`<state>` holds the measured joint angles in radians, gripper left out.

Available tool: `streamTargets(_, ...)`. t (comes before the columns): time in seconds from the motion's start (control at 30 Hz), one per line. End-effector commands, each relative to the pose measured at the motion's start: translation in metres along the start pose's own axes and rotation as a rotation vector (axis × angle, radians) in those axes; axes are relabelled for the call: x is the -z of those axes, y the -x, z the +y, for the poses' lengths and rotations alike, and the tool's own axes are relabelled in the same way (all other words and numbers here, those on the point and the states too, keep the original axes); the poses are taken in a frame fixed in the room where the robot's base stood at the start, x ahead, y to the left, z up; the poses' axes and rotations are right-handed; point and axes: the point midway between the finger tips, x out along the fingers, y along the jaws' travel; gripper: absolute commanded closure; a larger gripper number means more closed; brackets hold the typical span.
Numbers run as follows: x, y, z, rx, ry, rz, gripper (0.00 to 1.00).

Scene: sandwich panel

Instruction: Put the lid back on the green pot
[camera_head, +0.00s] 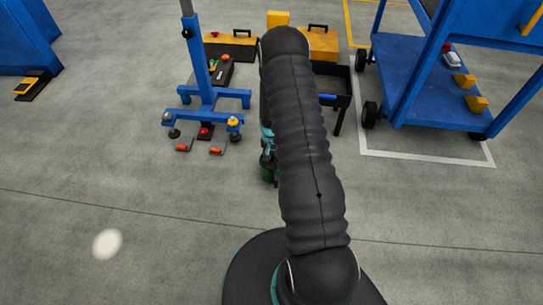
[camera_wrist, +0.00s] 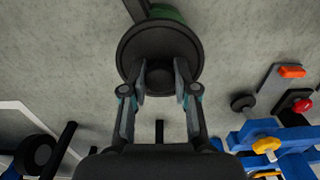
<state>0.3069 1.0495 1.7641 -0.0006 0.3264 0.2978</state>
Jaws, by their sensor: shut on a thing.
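My gripper (camera_wrist: 159,88) is shut on the knob of a round black lid (camera_wrist: 133,50) in the wrist view. The lid fills the upper middle of that view. A piece of the green pot (camera_wrist: 172,13) shows just past the lid's top edge, with a dark bar beside it. The lid hides most of the pot, and I cannot tell whether the lid touches it. In the head view, a dark green bit of the pot (camera_head: 266,175) shows low beside my arm, which hides the rest.
A blue wheeled stand (camera_head: 209,95) is left of my arm in the head view. A black tray table (camera_head: 342,92) stands behind it, and a blue cart (camera_head: 400,85) is at the right. Yellow and black cases lie at the back. Open floor spreads at front left.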

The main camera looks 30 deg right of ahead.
Motion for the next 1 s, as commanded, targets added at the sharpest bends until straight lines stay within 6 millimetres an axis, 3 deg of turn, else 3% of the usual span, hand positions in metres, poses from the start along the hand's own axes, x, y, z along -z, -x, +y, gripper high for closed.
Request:
streamTargets(0.9,0.0001,-0.0004,0.0,0.0,0.0,0.0,0.95)
streamTargets(0.93,0.0001,-0.0004,0.0,0.0,0.0,0.0,0.66)
streamTargets(1.0,0.0001,-0.0004,0.0,0.0,0.0,0.0,0.49)
